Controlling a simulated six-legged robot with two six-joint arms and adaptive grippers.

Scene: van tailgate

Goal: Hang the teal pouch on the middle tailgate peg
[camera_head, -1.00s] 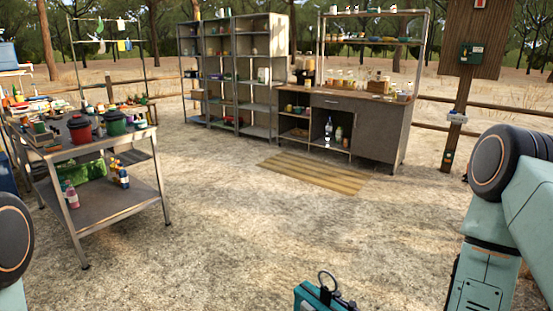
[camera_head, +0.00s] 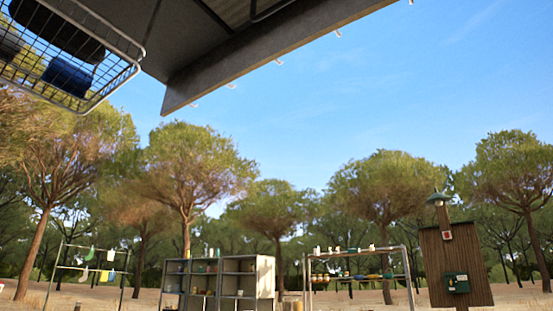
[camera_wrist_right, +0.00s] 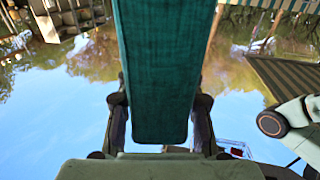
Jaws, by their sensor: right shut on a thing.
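The teal pouch (camera_wrist_right: 160,70) fills the middle of the right wrist view. My right gripper (camera_wrist_right: 160,118) is shut on it, one finger against each side. The head view shows neither the pouch nor either gripper. There the raised tailgate (camera_head: 255,62) crosses the top, with several small pale pegs along its lower edge. One peg (camera_head: 279,62) sits around the middle of the visible row; others show to its left (camera_head: 232,86) and right (camera_head: 337,33). I see nothing hanging on them.
A wire basket (camera_head: 125,72) with dark items hangs at the upper left, beside the tailgate. Open sky lies right of the tailgate edge. Shelves (camera_head: 240,280), a rack (camera_head: 405,262) and a wooden post board (camera_head: 480,262) stand far below.

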